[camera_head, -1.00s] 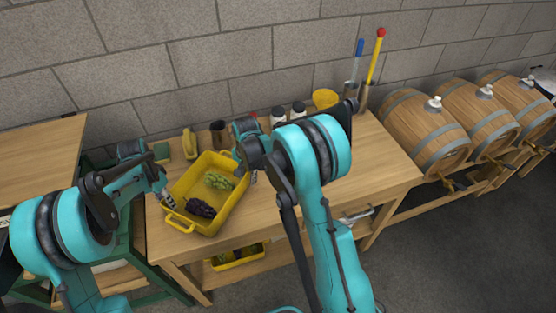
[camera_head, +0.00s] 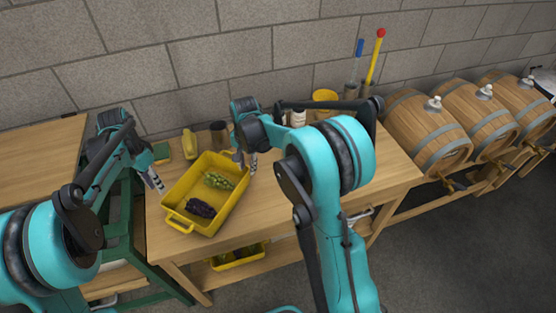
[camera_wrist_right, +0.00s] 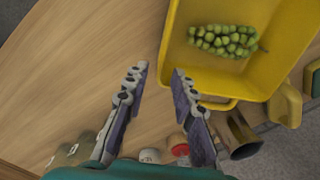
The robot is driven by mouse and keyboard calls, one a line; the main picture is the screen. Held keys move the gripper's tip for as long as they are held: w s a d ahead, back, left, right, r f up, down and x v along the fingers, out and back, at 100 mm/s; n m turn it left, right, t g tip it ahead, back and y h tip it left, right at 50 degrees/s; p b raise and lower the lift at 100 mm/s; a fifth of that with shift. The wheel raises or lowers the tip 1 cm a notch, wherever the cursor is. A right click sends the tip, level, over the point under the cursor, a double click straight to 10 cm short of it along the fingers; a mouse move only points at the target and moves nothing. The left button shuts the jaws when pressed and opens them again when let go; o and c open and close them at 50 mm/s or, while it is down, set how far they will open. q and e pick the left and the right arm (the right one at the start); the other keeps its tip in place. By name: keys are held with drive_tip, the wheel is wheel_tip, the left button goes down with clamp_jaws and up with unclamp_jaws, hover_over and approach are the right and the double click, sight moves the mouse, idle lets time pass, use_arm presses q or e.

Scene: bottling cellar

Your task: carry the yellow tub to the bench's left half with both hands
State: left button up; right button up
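The yellow tub (camera_head: 228,206) rests on the left half of the wooden bench (camera_head: 300,192). It holds green grapes (camera_head: 217,181) and dark grapes (camera_head: 200,208). My left gripper (camera_head: 154,181) is left of the tub, apart from it; its finger opening is too small to judge. My right gripper (camera_head: 246,166) is just right of the tub's far end. In the right wrist view it (camera_wrist_right: 157,76) is open with nothing between its fingers. The tub (camera_wrist_right: 190,78) lies beside its right finger there, with the end handle (camera_wrist_right: 217,104) close to that finger.
A green-and-yellow sponge (camera_head: 161,153), a yellow object (camera_head: 190,144) and a dark cup (camera_head: 219,134) stand behind the tub. White-capped jars (camera_head: 298,118) and a yellow container (camera_head: 325,99) stand at the back. Another yellow tub (camera_head: 240,258) sits on the lower shelf. The bench's right front is clear.

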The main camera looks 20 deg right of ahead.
wheel_tip(320, 180, up, 5)
drive_tip(key=shift+s+d+f, duration=0.1)
drive_tip(key=shift+s, duration=0.05)
idle(0.5)
